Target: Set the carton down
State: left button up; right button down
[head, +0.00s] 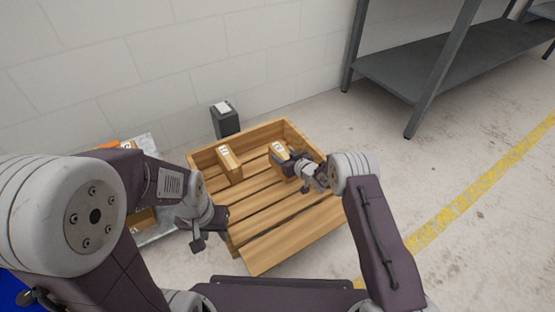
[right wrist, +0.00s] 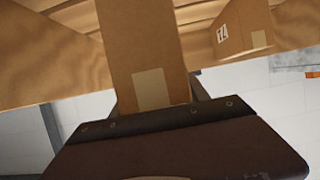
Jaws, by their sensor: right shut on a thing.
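A brown carton (head: 279,152) with a white label is at the far right inside the slatted wooden crate (head: 285,237). My right gripper (head: 293,163) is shut on this carton. In the right wrist view the carton (right wrist: 140,45) stands out from between the jaws, with a pale tape patch near them. Whether its underside touches the slats cannot be told. A second brown carton (head: 231,163) stands apart at the crate's far left; it also shows in the right wrist view (right wrist: 242,28). My left gripper (head: 207,236) is outside the crate's left side, its jaw opening unclear.
A dark grey box-like post (head: 225,118) stands behind the crate by the white block wall. A metal-topped surface (head: 158,232) with cartons is at left, partly hidden by my left arm. A grey shelf rack (head: 440,62) is at right. The crate's near slats are bare.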

jog(key=shift+d+f+b, duration=0.1)
jog(key=shift+b, duration=0.25)
notch_tip(320, 180, down, 4)
jog(key=b, duration=0.2)
jog(key=shift+s+r+b, duration=0.1)
jog(key=shift+r+b, duration=0.15)
jog(key=shift+b, duration=0.1)
jog(key=shift+f, duration=0.1)
jog(key=shift+r, duration=0.25)
jog(key=c, duration=0.6)
grip_release()
jog(key=shift+f, duration=0.2)
